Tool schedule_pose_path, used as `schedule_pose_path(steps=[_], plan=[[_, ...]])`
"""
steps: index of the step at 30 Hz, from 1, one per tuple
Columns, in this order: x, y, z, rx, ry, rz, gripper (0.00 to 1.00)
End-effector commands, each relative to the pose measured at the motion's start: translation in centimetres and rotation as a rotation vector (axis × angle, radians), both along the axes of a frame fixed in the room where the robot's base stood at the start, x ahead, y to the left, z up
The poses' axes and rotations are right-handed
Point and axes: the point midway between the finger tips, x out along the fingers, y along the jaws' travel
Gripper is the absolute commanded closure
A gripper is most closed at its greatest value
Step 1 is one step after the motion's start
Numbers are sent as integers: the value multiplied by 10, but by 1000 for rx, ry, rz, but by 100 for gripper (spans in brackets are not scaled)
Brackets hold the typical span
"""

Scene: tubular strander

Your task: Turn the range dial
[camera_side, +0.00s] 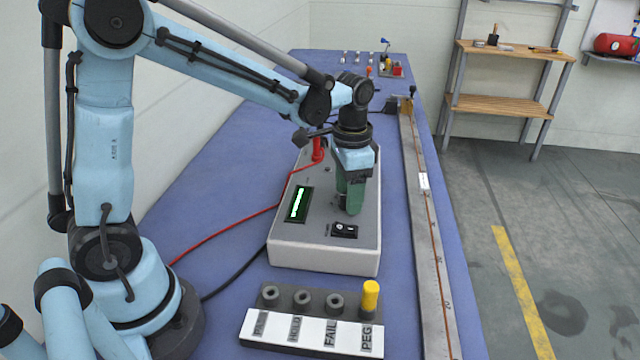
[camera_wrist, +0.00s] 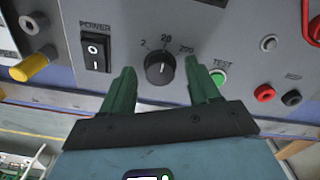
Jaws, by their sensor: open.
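The range dial (camera_wrist: 160,68) is a round black knob with a pale pointer mark, on the grey tester box, with 2, 20 and 200 printed around it in the wrist view. My gripper (camera_wrist: 163,84) has two green fingers, open, one on each side of the dial. The fingers look apart from the knob, with gaps on both sides. In the side view my gripper (camera_side: 348,208) points down over the grey tester box (camera_side: 310,258), and its fingers hide the dial there.
A POWER rocker switch (camera_wrist: 95,48) lies left of the dial and a green TEST button (camera_wrist: 218,77) close by the right finger. Red and black sockets (camera_wrist: 264,93) are further right. A peg rack (camera_side: 310,330) with a yellow peg (camera_side: 370,297) stands in front of the box.

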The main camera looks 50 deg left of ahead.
Motion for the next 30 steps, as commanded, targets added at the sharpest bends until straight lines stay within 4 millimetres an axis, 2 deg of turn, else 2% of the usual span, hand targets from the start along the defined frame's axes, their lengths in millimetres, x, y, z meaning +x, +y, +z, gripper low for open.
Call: schedule_pose_path(steps=[5, 6, 15, 17, 25, 30], plan=[[0, 0, 0, 0, 0, 0, 39], [0, 0, 0, 0, 0, 0, 42], [0, 0, 0, 0, 0, 0, 88], [0, 0, 0, 0, 0, 0, 95], [0, 0, 0, 0, 1, 35, 95], [0, 0, 0, 2, 3, 120, 95]])
